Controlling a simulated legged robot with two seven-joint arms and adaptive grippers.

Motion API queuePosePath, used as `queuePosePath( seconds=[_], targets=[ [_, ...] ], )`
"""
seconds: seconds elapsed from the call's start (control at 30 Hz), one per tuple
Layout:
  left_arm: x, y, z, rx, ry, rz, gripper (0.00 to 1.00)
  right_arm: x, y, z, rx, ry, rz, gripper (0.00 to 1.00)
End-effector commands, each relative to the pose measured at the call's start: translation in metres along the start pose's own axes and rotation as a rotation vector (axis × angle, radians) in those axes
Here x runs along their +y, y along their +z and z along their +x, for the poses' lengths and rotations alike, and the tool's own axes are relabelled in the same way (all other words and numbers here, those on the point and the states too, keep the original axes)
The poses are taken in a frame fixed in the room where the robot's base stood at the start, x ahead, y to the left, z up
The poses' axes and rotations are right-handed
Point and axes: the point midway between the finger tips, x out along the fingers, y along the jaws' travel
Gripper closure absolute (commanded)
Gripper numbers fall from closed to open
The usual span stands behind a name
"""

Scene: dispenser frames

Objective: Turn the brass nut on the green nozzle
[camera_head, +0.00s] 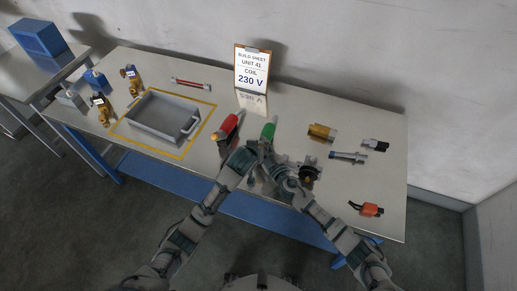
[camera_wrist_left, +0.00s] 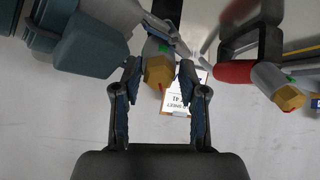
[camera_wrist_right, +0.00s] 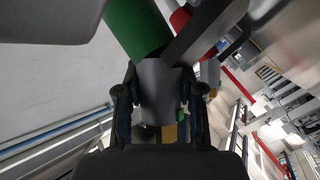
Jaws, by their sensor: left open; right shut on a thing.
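The green nozzle (camera_head: 268,131) is held up over the front middle of the table. Its green part (camera_wrist_right: 135,25) and grey barrel (camera_wrist_right: 160,88) show in the right wrist view. My right gripper (camera_wrist_right: 158,95) is shut on the grey barrel. The brass nut (camera_wrist_left: 158,71) is at the end of this nozzle, facing the left wrist camera. My left gripper (camera_wrist_left: 160,80) is open, with the nut between its fingertips and gaps visible on both sides. In the head view my forearms hide the nut.
A red nozzle (camera_head: 229,126) with its own brass nut (camera_wrist_left: 286,98) is close beside. A grey tray (camera_head: 150,127) sits at left in a yellow outline. A build sheet sign (camera_head: 251,73) stands behind. Brass (camera_head: 321,132), grey and orange parts (camera_head: 367,208) lie at right.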

Motion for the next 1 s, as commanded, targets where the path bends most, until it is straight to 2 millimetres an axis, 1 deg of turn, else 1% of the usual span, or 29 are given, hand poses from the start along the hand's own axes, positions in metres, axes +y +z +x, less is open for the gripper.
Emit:
queuePosePath(
  seconds=[0.03,0.23,0.27,0.3,0.37,0.4,0.43,0.57,0.67,0.83,0.9,1.0],
  targets=[
    [0.0002,0.0001,0.0013,0.001,0.001,0.0,0.58,-0.0047,0.0067,-0.0021,-0.011,-0.007,0.002,1.0],
    [0.0003,0.0,0.0014,0.001,0.001,0.0,0.58,-0.0047,0.0067,-0.0021,-0.012,-0.007,0.002,1.0],
    [0.0003,-0.0001,0.0014,0.001,0.001,0.0,0.63,-0.0047,0.0067,-0.0021,-0.012,-0.007,0.002,1.0],
    [0.0003,0.0,0.0013,0.001,0.001,0.0,0.73,-0.0046,0.0068,-0.0022,-0.012,-0.007,0.002,1.0],
    [0.0002,-0.0001,0.0013,0.001,0.001,0.0,0.88,-0.0046,0.0068,-0.0021,-0.012,-0.007,0.002,1.0],
    [0.0002,-0.0001,0.0013,0.001,0.0,0.0,0.98,-0.0046,0.0068,-0.0021,-0.012,-0.007,0.002,1.0],
    [0.0001,-0.0001,0.0013,0.001,0.0,0.0,1.0,-0.0046,0.0068,-0.0021,-0.012,-0.007,0.002,1.0],
    [-0.0003,-0.0003,0.0013,0.001,-0.001,0.016,1.0,-0.0045,0.0068,-0.0021,-0.012,-0.007,0.002,1.0],
    [-0.0007,-0.0009,0.0012,0.003,-0.007,0.115,1.0,-0.0045,0.0068,-0.0021,-0.012,-0.006,0.002,1.0],
    [-0.0005,-0.0008,0.0012,0.003,-0.018,0.347,1.0,-0.0044,0.0069,-0.0021,-0.012,-0.006,0.002,1.0],
    [-0.0005,-0.0008,0.0011,0.003,-0.02,0.405,1.0,-0.0043,0.0069,-0.0021,-0.012,-0.006,0.002,1.0],
    [-0.0002,-0.0009,0.0011,0.003,-0.021,0.438,1.0,-0.0043,0.0069,-0.0021,-0.012,-0.006,0.002,1.0]
  ],
)
